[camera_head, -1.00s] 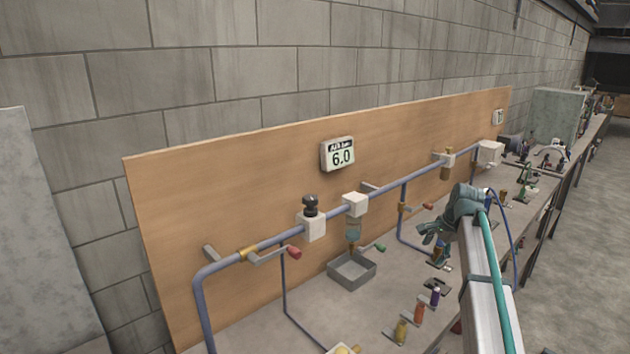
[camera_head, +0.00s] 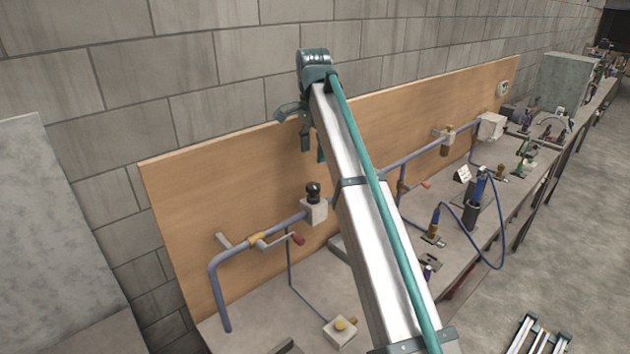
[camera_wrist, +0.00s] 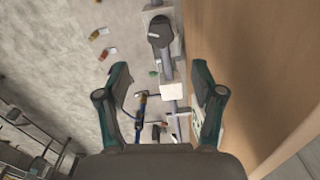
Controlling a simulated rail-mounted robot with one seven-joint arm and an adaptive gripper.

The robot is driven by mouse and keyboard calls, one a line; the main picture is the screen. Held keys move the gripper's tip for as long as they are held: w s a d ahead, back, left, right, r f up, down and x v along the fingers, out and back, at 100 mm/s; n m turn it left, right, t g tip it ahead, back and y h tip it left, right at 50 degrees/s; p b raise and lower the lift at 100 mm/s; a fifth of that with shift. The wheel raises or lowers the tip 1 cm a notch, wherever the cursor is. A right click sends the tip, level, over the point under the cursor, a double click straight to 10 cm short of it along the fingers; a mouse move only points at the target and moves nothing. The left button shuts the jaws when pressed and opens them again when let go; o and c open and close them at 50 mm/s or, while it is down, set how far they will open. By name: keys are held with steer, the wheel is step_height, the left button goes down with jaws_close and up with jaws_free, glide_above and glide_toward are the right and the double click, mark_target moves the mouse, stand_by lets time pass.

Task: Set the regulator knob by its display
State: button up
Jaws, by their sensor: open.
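The regulator knob (camera_head: 313,191) is black and sits upright on a white block (camera_head: 314,211) on the blue pipe. My gripper (camera_head: 312,147) is open and empty above the knob, apart from it, with its fingers pointing down. In the wrist view the dark knob (camera_wrist: 160,32) shows beyond the open fingertips, near the top of the picture and above the gap between them. The display is hidden behind my gripper and arm in the head view, so its number cannot be read now.
The wooden backboard (camera_head: 210,200) stands close behind the pipe. A yellow-topped white box (camera_head: 340,330) is on the bench in front. A blue hose (camera_head: 500,235) loops at the right.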

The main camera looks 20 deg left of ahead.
mark_target(314, 185)
step_height(314, 185, down, 2)
steer(key=shift+f+b, duration=0.2)
steer(key=shift+b, duration=0.65)
steer(key=shift+f+p, duration=0.3)
steer(key=shift+f, duration=0.1)
steer(key=shift+f+p, duration=1.35)
steer(key=shift+f, duration=2.25)
steer(key=c, duration=1.1)
steer(key=shift+c, duration=0.2)
steer(key=shift+n, duration=0.3)
